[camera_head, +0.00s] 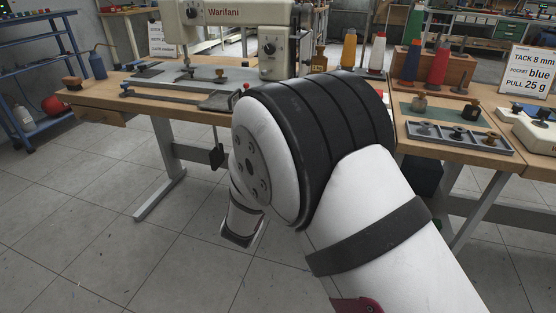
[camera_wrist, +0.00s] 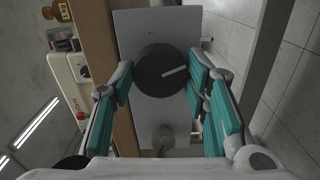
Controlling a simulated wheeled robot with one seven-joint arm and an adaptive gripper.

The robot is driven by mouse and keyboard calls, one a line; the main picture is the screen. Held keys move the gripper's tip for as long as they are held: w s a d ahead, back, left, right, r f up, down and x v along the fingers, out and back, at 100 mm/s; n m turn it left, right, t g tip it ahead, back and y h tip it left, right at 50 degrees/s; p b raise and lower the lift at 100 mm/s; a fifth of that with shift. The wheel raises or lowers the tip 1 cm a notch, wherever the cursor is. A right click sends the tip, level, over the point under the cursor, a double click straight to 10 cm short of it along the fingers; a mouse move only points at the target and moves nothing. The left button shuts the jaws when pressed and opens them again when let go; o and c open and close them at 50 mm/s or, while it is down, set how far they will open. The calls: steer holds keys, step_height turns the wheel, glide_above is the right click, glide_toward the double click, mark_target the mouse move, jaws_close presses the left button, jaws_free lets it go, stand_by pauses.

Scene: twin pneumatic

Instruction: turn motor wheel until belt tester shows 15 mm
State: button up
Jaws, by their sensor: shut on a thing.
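The motor wheel (camera_wrist: 155,80) is a dark round disc with a white line on its face, set on a pale grey plate in the wrist view. My gripper (camera_wrist: 160,75) has its teal-padded fingers on either side of the wheel, shut on its rim. The white line slants slightly, upper end to the right. In the head view my arm hides the gripper and the wheel. I cannot make out a belt tester or its reading in either view.
A white sewing machine (camera_head: 222,18) marked Warifani stands on the wooden table (camera_head: 95,98). Thread cones (camera_head: 438,63), a tray of small parts (camera_head: 462,138) and a sign (camera_head: 529,72) are on the right bench. A grey cylinder (camera_wrist: 164,135) sits near the wheel.

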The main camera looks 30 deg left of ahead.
steer(key=o, duration=1.1)
steer(key=shift+o, duration=0.2)
steer(key=v, duration=1.2)
steer(key=shift+f, duration=0.1)
